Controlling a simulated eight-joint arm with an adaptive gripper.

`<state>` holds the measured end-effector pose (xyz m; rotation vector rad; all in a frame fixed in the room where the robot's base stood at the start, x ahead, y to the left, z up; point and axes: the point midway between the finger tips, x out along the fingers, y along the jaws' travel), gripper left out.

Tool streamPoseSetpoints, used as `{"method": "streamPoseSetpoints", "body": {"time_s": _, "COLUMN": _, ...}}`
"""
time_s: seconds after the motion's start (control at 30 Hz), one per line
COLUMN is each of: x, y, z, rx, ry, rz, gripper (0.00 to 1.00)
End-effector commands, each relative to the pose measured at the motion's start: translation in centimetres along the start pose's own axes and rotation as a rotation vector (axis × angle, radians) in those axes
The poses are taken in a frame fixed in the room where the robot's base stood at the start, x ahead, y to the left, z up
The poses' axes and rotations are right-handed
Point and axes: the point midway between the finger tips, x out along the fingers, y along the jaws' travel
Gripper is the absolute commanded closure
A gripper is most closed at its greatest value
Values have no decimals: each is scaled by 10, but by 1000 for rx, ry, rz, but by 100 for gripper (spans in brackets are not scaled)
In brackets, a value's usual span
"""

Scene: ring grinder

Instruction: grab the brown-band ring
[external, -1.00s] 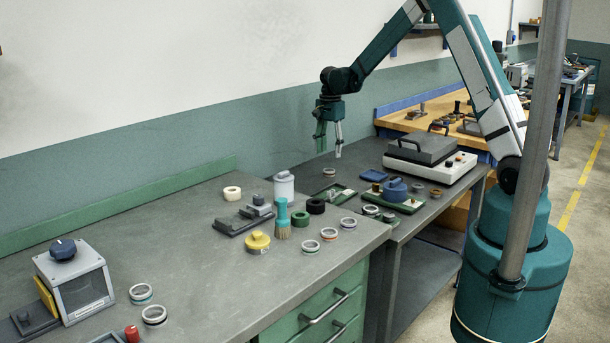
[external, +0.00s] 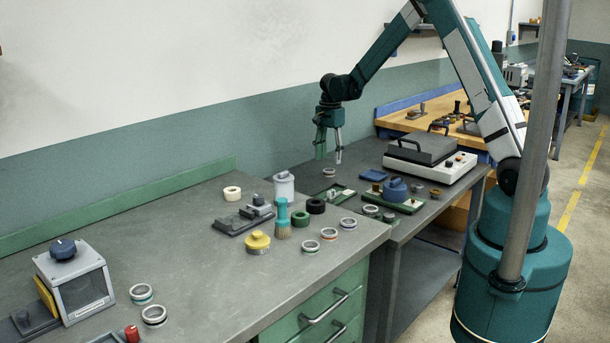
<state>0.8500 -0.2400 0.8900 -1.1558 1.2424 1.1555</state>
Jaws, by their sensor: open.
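A small metal ring with a darker, brownish-looking band (external: 329,172) lies flat on the dark bench, near its left side; it is too small to be sure of the band colour. My gripper (external: 329,158) points down just above this ring, with its green finger and pale finger apart and nothing between them. I cannot tell the exact gap to the ring. Another ring with an orange-brown band (external: 329,233) lies on the nearer grey bench, among other rings.
A blue-handled block (external: 395,189) and a white machine with a grey lid (external: 428,158) stand to the right. A white canister (external: 284,186) stands to the left. The bench behind the ring looks clear.

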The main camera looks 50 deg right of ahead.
Motion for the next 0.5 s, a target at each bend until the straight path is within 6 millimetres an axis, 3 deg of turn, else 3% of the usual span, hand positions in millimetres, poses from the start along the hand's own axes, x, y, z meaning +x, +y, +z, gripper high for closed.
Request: {"method": "streamPoseSetpoints", "body": {"time_s": 0.5, "x": 48, "y": 0, "z": -1, "rx": 0, "ry": 0, "rz": 0, "gripper": 51}}
